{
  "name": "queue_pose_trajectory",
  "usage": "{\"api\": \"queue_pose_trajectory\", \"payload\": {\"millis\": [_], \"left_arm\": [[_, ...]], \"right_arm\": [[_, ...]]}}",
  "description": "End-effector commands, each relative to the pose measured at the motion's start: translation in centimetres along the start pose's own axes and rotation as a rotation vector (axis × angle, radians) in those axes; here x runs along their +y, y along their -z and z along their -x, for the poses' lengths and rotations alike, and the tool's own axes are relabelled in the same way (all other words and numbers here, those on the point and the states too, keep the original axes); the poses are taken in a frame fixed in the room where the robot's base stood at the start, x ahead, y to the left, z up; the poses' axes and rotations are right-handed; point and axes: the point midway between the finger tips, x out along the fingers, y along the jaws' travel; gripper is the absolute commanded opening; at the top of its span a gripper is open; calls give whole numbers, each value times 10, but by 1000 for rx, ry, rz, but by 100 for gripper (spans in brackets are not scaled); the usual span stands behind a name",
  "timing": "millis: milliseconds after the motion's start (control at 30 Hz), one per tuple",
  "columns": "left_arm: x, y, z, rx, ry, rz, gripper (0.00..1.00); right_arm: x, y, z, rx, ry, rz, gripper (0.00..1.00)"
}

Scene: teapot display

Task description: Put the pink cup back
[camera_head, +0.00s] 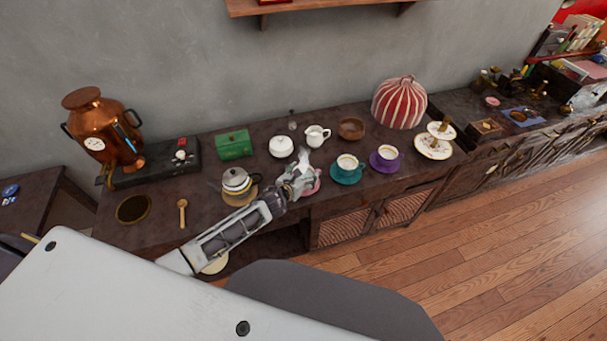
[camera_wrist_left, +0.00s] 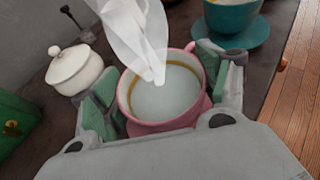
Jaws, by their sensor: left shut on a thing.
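The pink cup (camera_wrist_left: 160,127) is in the left wrist view, upright, with a pale inside and a gold ring. My left gripper (camera_wrist_left: 158,88) is shut on it, with green-padded fingers on both sides. A pink saucer edge (camera_wrist_left: 200,108) shows by the cup's lower right; I cannot tell whether the cup touches it. In the head view my left gripper (camera_head: 298,184) is at the counter's front, hiding most of the cup, with pink (camera_head: 313,187) showing beside it. A white translucent shape (camera_wrist_left: 140,35) covers part of the cup in the wrist view. My right gripper is not in view.
A teal cup (camera_head: 347,162) and a purple cup (camera_head: 388,153) stand on saucers to the right. A white sugar bowl (camera_head: 281,146), creamer (camera_head: 317,136) and green box (camera_head: 233,144) stand behind. The counter's front edge is close.

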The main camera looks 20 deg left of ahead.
Motion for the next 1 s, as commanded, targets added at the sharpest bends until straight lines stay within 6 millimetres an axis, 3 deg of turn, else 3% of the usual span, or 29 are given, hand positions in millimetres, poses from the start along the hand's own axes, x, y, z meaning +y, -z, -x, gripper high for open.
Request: {"api": "queue_pose_trajectory", "payload": {"millis": [267,300,433,1000], "left_arm": [[0,1,-1,-2,0,0,39],[0,2,-1,-1,0,0,80],[0,2,-1,-1,0,0,96],[0,0,2,0,0,0,96]], "right_arm": [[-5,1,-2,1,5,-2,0],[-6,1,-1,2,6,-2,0],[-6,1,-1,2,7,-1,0],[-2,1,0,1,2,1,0]]}}
